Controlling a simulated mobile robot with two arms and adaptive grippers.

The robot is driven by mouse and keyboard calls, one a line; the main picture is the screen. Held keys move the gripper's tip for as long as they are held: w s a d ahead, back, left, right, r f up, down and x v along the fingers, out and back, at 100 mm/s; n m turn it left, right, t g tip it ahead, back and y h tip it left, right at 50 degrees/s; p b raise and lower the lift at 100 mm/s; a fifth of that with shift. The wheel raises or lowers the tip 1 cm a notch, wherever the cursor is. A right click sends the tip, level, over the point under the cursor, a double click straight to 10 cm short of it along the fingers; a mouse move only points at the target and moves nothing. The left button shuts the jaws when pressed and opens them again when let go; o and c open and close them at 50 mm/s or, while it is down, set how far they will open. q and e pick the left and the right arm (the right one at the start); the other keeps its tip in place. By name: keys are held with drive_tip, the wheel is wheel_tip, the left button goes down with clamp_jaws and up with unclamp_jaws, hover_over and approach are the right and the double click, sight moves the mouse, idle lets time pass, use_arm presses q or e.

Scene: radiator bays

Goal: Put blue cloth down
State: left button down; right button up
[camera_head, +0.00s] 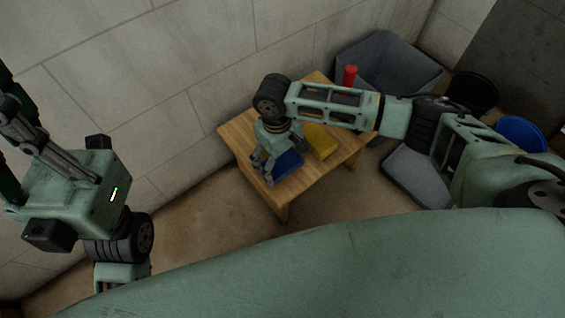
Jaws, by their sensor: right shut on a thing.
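The blue cloth (287,165) is at the front part of a small wooden table (240,141). My right gripper (268,172) is over the table's front left part, pointing down, and is shut on the blue cloth. The cloth is at or just above the tabletop; I cannot tell whether it touches. The gripper and wrist hide part of it. My left arm is at the left of the picture, and its gripper is not in view.
A yellow thing (321,142) lies on the table right of the blue cloth. A red cylinder (350,76) stands at the back. A large grey bin (405,62), a black bucket (474,90), a blue round thing (521,133) and a grey container (412,178) are to the right.

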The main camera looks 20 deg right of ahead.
drive_tip(key=shift+r, duration=0.15)
drive_tip(key=o, duration=1.1)
